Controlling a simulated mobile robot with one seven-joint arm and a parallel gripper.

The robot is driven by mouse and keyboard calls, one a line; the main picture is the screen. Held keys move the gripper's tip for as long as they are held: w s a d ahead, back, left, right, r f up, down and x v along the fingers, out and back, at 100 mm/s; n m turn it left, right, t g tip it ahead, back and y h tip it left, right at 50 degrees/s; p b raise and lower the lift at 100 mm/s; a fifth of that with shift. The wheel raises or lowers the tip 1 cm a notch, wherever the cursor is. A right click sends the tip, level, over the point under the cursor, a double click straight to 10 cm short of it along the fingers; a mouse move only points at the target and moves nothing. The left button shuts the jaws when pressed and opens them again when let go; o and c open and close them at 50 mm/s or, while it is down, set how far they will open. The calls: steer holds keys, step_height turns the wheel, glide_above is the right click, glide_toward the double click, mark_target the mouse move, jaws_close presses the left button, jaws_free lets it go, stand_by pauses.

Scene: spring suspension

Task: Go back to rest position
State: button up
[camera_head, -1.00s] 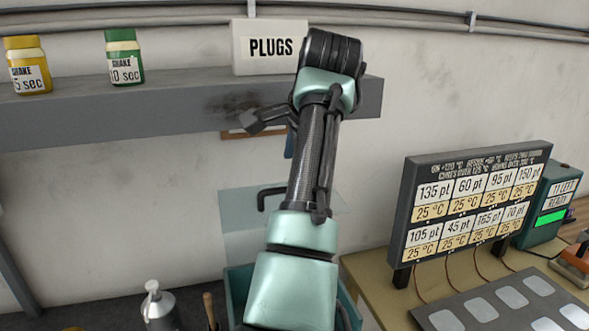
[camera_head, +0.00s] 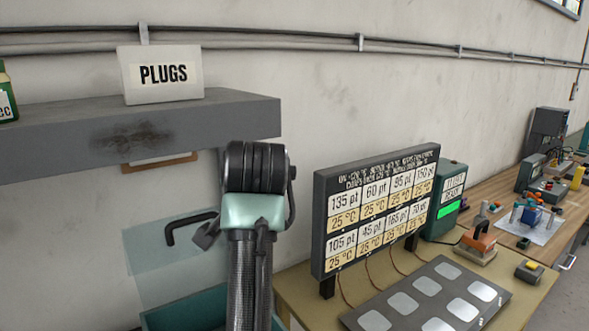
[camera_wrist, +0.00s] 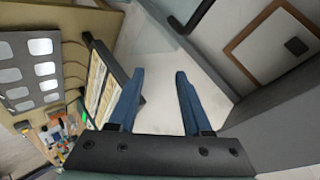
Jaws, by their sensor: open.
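My gripper (camera_wrist: 158,80) shows in the wrist view as two blue fingers, parted, with nothing between them. In the wrist view the space between the fingers shows pale wall, with the display board (camera_wrist: 100,80) just to the left of the left finger.
The grey shelf (camera_head: 60,140) with the PLUGS sign (camera_head: 163,75) is up and left of my arm. A glass-lidded teal bin (camera_head: 165,318) is below left.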

steer(key=s+d+r+n+t+h, duration=0.1)
steer(key=s+d+n+t, duration=0.3)
steer(key=s, duration=0.3)
steer(key=s+d+n+t+h, duration=0.25)
steer(key=s+d+n, duration=0.2)
steer(key=s, duration=0.25)
steer(key=s+r+t+b, duration=0.2)
steer(key=s+r+t, duration=0.3)
steer(key=r, duration=0.5)
steer(key=s+r+t+b, duration=0.2)
steer(key=s+r+t, duration=0.3)
steer(key=s+r, duration=0.3)
step_height(320, 180, up, 3)
steer(key=shift+d+m+y+b, duration=0.35)
